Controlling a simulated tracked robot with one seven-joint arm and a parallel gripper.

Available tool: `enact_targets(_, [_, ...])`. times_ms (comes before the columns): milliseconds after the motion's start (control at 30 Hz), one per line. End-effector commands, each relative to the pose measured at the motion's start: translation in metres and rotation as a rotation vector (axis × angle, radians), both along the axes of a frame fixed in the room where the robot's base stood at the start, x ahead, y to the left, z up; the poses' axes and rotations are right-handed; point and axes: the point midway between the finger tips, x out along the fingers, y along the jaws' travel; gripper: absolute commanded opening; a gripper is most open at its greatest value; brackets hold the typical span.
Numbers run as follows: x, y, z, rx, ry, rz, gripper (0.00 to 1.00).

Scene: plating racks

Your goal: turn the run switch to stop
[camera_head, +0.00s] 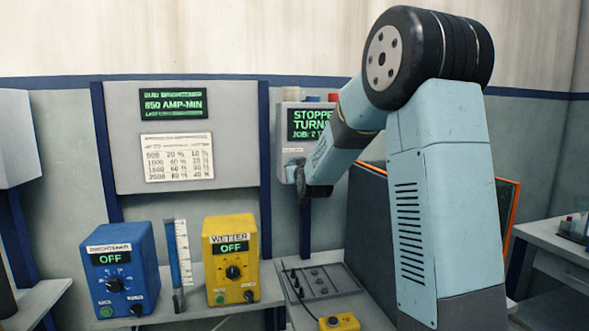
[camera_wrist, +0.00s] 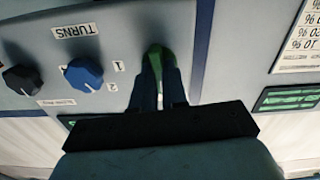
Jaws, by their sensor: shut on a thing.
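The control box (camera_head: 291,135) is on the wall, with a green-lit display (camera_head: 309,124) that reads "STOPPE…", "TURNS" and "JOB: 2 T…", partly cut off by my arm. In the wrist view the panel (camera_wrist: 125,20) appears upside down. A green knob (camera_wrist: 156,51), which looks like the run switch, is between my two fingertips. My gripper (camera_wrist: 158,72) is shut on it; in the head view my gripper (camera_head: 303,192) is at the box's lower part.
A blue knob (camera_wrist: 84,75) marked 1 and 2 near "TURNS" and a black knob (camera_wrist: 22,79) are beside the green one. A blue brightener unit (camera_head: 122,270) and a yellow wetter unit (camera_head: 231,258), both reading OFF, stand on the bench below. A dark orange-edged panel (camera_head: 507,205) stands behind my arm.

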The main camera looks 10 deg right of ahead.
Motion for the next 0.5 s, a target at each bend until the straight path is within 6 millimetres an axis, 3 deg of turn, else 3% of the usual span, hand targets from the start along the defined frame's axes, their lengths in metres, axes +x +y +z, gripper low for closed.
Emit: enact_targets(500, [-0.0004,0.0031,-0.0026,-0.399,0.004,0.003,0.0])
